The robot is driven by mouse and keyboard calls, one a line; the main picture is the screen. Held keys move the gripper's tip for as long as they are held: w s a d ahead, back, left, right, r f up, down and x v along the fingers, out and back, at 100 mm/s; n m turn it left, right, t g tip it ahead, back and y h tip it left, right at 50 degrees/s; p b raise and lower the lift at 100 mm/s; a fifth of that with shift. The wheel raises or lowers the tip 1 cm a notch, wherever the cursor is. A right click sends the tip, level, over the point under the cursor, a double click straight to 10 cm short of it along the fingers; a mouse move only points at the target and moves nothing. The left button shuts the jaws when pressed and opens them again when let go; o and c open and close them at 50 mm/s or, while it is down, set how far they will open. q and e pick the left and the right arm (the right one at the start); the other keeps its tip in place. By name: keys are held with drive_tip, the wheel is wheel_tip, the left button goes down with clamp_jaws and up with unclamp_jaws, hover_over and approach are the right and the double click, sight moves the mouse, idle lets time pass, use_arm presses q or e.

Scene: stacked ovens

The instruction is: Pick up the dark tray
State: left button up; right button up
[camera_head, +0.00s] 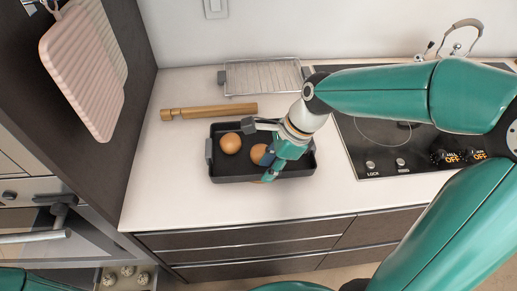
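The dark tray (235,172) lies flat on the white counter, with a small handle at its left end. Two round brown buns show in it, one at the left (231,143) and one nearer the middle (258,153), partly covered by my gripper. My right gripper (267,164) reaches in from the right over the tray's right half and hides part of its rim and right end. I cannot tell whether its fingers touch the tray or how far apart they are. My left gripper is out of view.
A black cooktop (365,166) with a kettle (461,38) is at the right. A pink ribbed board (84,65) hangs at the left. The counter left of the tray is clear.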

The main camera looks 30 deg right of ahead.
drive_tip(key=shift+x, duration=1.5)
drive_tip(key=shift+r, duration=0.1)
clamp_jaws()
